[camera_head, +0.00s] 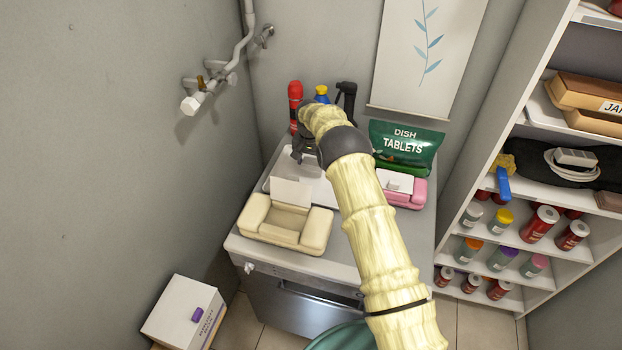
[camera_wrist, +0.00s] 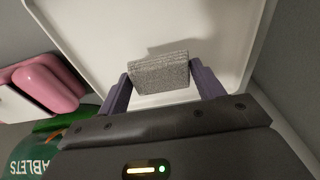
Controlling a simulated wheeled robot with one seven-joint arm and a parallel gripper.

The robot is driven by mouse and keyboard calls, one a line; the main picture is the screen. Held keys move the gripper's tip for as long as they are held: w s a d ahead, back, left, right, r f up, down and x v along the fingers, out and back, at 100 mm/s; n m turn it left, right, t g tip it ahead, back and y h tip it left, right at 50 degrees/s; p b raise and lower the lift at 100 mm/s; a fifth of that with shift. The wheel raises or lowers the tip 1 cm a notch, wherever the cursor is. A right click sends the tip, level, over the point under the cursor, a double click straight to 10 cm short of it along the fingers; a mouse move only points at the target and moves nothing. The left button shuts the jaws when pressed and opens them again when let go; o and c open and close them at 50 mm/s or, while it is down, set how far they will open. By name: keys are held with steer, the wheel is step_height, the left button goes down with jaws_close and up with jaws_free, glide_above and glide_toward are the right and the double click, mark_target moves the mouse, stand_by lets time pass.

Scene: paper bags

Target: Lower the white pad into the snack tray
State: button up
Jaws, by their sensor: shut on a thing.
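My gripper (camera_head: 305,152) is over the back of the counter, pointing down. In the wrist view, its two purple fingers (camera_wrist: 163,85) are shut on the white pad (camera_wrist: 160,73), a rough, grey-white block. A white tray with a raised rim, which looks like the snack tray (camera_wrist: 105,28), lies under the pad and fills much of that view. The tray also shows in the head view (camera_head: 321,188), partly hidden by my arm and a cream case. The pad casts a shadow on the tray floor; I cannot tell whether they touch.
The cream case (camera_head: 284,236) with an upright white flap sits in front of the tray. A pink case (camera_head: 418,195) and a green dish tablets bag (camera_head: 406,147) stand to the right. A red bottle (camera_head: 295,92) and a black-topped bottle (camera_head: 346,93) stand behind.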

steer(key=shift+a+f, duration=0.1)
steer(key=shift+f, duration=0.4)
steer(key=shift+s+r, duration=0.1)
steer(key=o, duration=1)
steer(key=shift+r, duration=0.1)
step_height(320, 180, up, 17)
steer(key=s+b, duration=0.2)
steer(key=b, duration=0.1)
steer(key=shift+a, duration=0.25)
steer(key=shift+d, duration=0.1)
